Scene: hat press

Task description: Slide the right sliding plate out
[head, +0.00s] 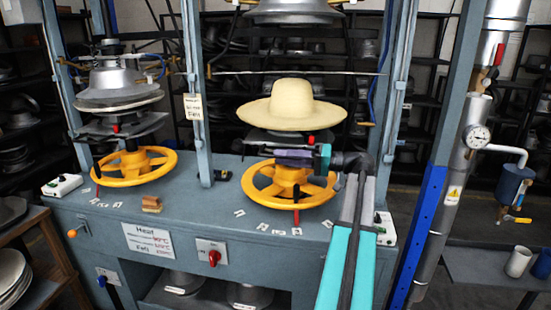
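The right sliding plate (284,137) is a dark plate under the straw hat (292,105) on the right press. Only part of it shows below the brim. A small red knob (311,139) is at its front edge. My gripper (283,154) reaches in from the right, just below the plate and above the right yellow handwheel (262,190). It looks dark and purple, and I see it side-on. Its fingers are too small and dark to tell whether they are open or whether they touch the plate or knob.
The left press has its own plate (125,126) and yellow handwheel (135,165). Blue-grey uprights (196,100) stand between the presses and at the right. The bench front carries a red switch (213,257). A wooden block (151,204) and several small tags lie on the bench top.

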